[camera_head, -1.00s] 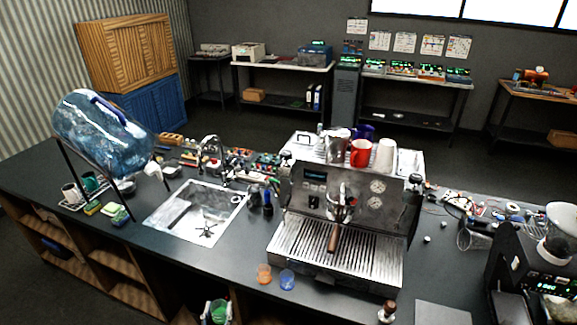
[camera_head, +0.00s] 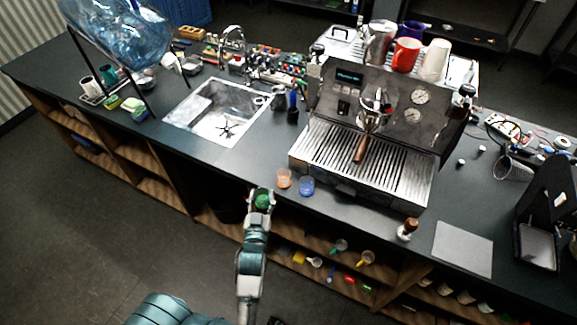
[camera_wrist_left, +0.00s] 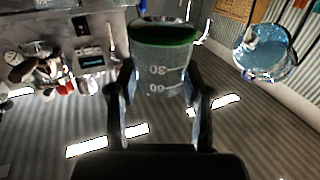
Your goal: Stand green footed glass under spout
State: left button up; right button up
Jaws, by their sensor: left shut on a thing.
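My left gripper (camera_head: 262,196) is shut on the green footed glass (camera_head: 262,203), in front of the counter's front edge. In the left wrist view the glass (camera_wrist_left: 163,62) sits between the two fingers; it is clear with a green band and printed number marks. Its foot is not clearly visible. The espresso machine (camera_head: 385,105) stands behind and to the right of the gripper, with a wooden-handled portafilter (camera_head: 361,150) above its slatted drip tray (camera_head: 342,172). The spout under the portafilter is too small to make out. My right gripper is not in view.
A small orange glass (camera_head: 284,179) and a blue glass (camera_head: 307,187) stand on the counter left of the drip tray's front. A tamper (camera_head: 407,230) stands near the front edge. The sink (camera_head: 212,122) lies to the left. Shelves below the counter hold several small items.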

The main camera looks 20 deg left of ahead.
pick_arm(q)
jog(key=a+x, duration=0.1)
jog(key=x, duration=0.4)
jog(key=a+f+x, duration=0.1)
jog(key=x, duration=0.4)
jog(key=s+a+p+x, duration=0.1)
jog(key=x, duration=0.4)
jog(key=shift+w+a+f, duration=0.2)
jog(key=shift+w+f, duration=0.1)
jog(key=shift+f, duration=0.05)
jog(key=shift+d+f, duration=0.15)
jog(key=shift+f, duration=1.55)
jog(key=o, duration=1.2)
jog(key=shift+f, duration=0.1)
